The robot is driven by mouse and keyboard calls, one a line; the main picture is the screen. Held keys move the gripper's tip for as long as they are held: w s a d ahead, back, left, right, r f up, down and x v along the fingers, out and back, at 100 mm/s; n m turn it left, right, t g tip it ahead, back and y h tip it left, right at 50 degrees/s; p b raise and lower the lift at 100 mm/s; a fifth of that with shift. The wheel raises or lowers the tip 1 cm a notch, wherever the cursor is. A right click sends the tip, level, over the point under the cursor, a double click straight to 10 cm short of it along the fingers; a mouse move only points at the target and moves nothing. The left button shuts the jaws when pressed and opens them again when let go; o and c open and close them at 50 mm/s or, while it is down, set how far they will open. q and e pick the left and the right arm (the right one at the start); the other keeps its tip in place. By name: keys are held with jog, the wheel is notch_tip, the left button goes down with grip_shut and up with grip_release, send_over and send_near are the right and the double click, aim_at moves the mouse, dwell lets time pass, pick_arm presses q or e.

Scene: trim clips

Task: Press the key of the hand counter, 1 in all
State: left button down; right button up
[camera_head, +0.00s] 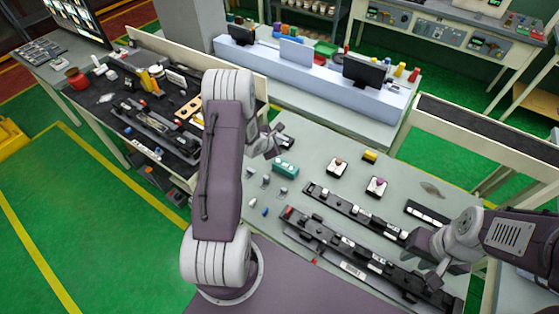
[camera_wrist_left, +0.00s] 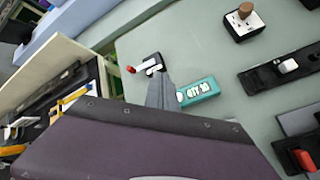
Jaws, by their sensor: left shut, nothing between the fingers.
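A small dark device with a white face and a red-tipped lever, which looks like the hand counter (camera_wrist_left: 146,65), lies on the grey table. In the head view the counter (camera_head: 286,142) is partly hidden behind my left gripper (camera_head: 279,136). In the left wrist view my left gripper (camera_wrist_left: 157,82) is shut and empty, its tips close to the counter's near side. I cannot tell whether they touch. My right gripper (camera_head: 432,277) is over the black rails at the lower right; its finger opening is unclear.
Boxes with a brown knob (camera_head: 338,167) and a purple knob (camera_head: 377,186) stand to the right. Long black rails (camera_head: 350,210) cross the table's front. A yellow block (camera_head: 370,156) lies at the back.

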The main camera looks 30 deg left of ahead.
pick_arm(q)
notch_tip(320, 180, down, 3)
jog(key=b, duration=0.7)
send_over(277, 162)
notch_tip(277, 162, down, 4)
jog(key=shift+w+f, duration=0.1)
jog(key=shift+f, duration=0.35)
jog(key=shift+f, duration=0.2)
dwell(0.9)
jog(key=shift+f+b, duration=0.3)
